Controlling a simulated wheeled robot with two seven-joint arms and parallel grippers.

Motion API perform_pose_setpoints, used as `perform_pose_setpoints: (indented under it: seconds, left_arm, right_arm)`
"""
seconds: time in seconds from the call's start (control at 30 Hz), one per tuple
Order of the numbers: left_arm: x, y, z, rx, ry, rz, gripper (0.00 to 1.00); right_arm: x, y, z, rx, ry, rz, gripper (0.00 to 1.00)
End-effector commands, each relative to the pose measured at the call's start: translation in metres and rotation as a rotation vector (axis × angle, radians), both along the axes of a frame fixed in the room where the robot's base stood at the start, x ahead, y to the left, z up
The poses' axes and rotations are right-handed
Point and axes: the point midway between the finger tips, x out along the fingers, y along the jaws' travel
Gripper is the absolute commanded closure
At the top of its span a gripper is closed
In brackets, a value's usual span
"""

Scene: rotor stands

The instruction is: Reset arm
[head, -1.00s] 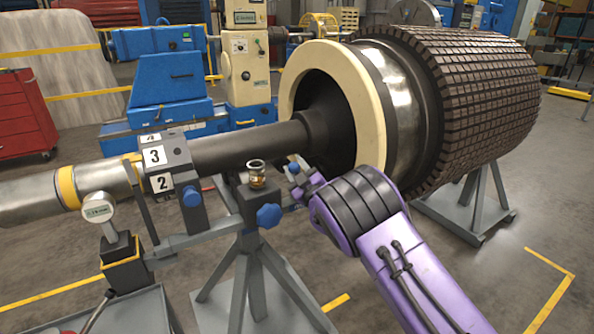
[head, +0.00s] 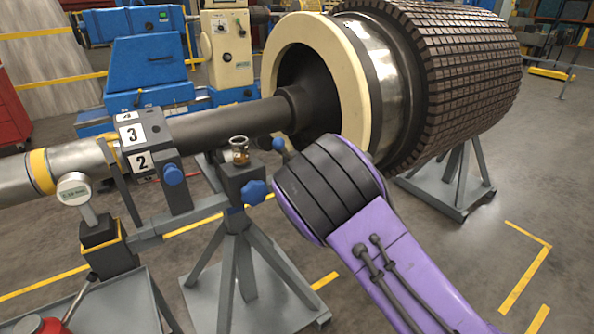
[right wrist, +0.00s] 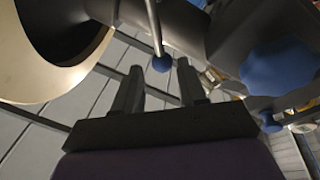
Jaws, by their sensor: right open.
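My purple right arm (head: 385,235) reaches up from the lower right in the head view, with its dark banded joint in front of the rotor's cream ring. The right gripper is hidden behind that joint there. In the right wrist view the right gripper (right wrist: 157,80) has its two dark fingers apart, with nothing held between them. A blue ball knob (right wrist: 162,63) on a thin metal rod shows just beyond the fingertips. I cannot tell whether a finger touches it. My left gripper is in neither view.
A large rotor (head: 465,75) with a cream ring (head: 348,85) and dark shaft (head: 225,125) rests on stands. A grey stand (head: 240,245) with blue knob and glass cup is left of my arm. A dial gauge (head: 74,188) stands at left. Open floor lies at right.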

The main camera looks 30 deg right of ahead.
Motion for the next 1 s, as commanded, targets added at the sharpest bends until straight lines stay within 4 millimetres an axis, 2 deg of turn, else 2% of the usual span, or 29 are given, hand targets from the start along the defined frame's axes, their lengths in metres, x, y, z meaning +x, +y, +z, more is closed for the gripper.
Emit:
perform_pose_setpoints:
  seconds: [0.37,0.47,0.57,0.6,0.67,0.7,0.77,0.8,0.87,0.9,0.97,1.0]
  left_arm:
    - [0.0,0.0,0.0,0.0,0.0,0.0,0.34]
    - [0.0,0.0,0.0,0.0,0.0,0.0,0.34]
    - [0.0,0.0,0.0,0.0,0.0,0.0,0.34]
    - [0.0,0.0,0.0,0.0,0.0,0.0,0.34]
    - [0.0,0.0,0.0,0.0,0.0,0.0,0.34]
    - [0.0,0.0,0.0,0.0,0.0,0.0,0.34]
    - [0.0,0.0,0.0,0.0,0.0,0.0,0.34]
    - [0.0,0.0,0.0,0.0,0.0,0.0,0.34]
    - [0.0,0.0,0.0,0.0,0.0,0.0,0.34]
    - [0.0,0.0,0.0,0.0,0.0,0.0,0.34]
    - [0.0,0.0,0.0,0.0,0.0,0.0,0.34]
    - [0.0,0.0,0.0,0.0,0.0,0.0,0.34]
  right_arm:
    - [0.001,0.0,0.0,0.003,0.0,0.001,0.59]
    - [0.0,-0.004,-0.007,0.074,0.032,-0.002,0.59]
    - [-0.027,-0.02,-0.063,0.276,0.177,-0.097,0.59]
    - [-0.043,-0.026,-0.093,0.356,0.246,-0.143,0.59]
    - [-0.072,-0.031,-0.142,0.469,0.354,-0.221,0.59]
    - [-0.094,-0.032,-0.172,0.536,0.422,-0.272,0.59]
    - [-0.131,-0.031,-0.214,0.627,0.526,-0.352,0.59]
    - [-0.157,-0.03,-0.24,0.683,0.592,-0.408,0.59]
    - [-0.199,-0.025,-0.275,0.758,0.692,-0.493,0.59]
    - [-0.23,-0.02,-0.296,0.803,0.759,-0.552,0.59]
    - [-0.276,-0.012,-0.322,0.858,0.858,-0.638,0.59]
    - [-0.306,-0.006,-0.336,0.885,0.92,-0.691,0.59]
